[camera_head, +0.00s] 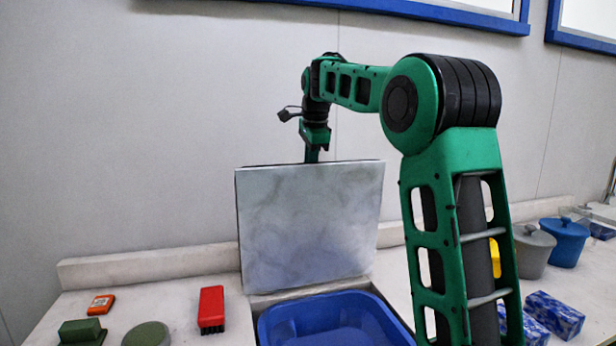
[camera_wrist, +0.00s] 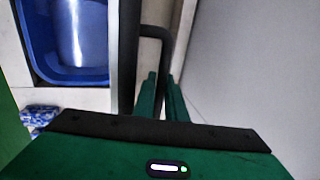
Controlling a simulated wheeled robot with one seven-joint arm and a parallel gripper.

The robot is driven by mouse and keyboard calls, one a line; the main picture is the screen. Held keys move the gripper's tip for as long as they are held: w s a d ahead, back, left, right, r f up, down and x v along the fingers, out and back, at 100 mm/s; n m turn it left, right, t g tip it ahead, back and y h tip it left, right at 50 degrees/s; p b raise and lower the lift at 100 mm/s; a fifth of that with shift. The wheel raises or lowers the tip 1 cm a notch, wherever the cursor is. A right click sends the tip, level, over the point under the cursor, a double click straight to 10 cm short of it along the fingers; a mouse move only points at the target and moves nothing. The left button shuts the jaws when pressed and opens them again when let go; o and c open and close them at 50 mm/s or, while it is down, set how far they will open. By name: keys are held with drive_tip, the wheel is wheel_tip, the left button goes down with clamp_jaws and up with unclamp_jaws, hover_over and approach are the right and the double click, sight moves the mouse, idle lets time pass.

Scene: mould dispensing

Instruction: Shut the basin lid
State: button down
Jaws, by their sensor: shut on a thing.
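The basin lid (camera_head: 310,225) stands open, nearly upright, at the back edge of the blue basin (camera_head: 335,318). The basin below it is uncovered. My gripper (camera_head: 312,156) is at the lid's top edge, with its fingertips hidden behind the lid. In the wrist view the lid shows edge-on as a dark strip (camera_wrist: 129,60), with a dark bent handle (camera_wrist: 153,31) on its wall side. My gripper's green fingers (camera_wrist: 160,95) are shut on this handle. The basin (camera_wrist: 75,40) shows on the other side of the lid.
A red brush (camera_head: 211,308), an orange item (camera_head: 100,304), a green block (camera_head: 81,331) and a round green item (camera_head: 147,334) lie left of the basin. Grey (camera_head: 533,250) and blue (camera_head: 564,243) lidded pots and blue-patterned boxes (camera_head: 554,314) stand right. The wall rises behind the lid.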

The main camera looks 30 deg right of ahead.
sight(315, 171)
drive_tip(key=shift+r, duration=0.1)
drive_tip(key=s, duration=0.2)
drive_tip(key=s+a, duration=0.1)
drive_tip(key=s, duration=0.1)
drive_tip(key=shift+s, duration=0.1)
idle(0.3)
drive_tip(key=shift+s+a+f, duration=0.15)
drive_tip(key=shift+s+a, duration=0.05)
drive_tip(key=shift+s, duration=0.85)
drive_tip(key=shift+s+a+f, duration=0.15)
drive_tip(key=shift+s+a, duration=0.05)
drive_tip(key=shift+s, duration=0.85)
drive_tip(key=shift+s, duration=0.1)
drive_tip(key=shift+s+a+f, duration=0.15)
drive_tip(key=shift+s, duration=0.45)
drive_tip(key=shift+s+a+f, duration=0.1)
drive_tip(key=shift+s, duration=0.45)
drive_tip(key=shift+s+a+f, duration=0.15)
drive_tip(key=shift+s+f, duration=0.05)
drive_tip(key=shift+s, duration=0.6)
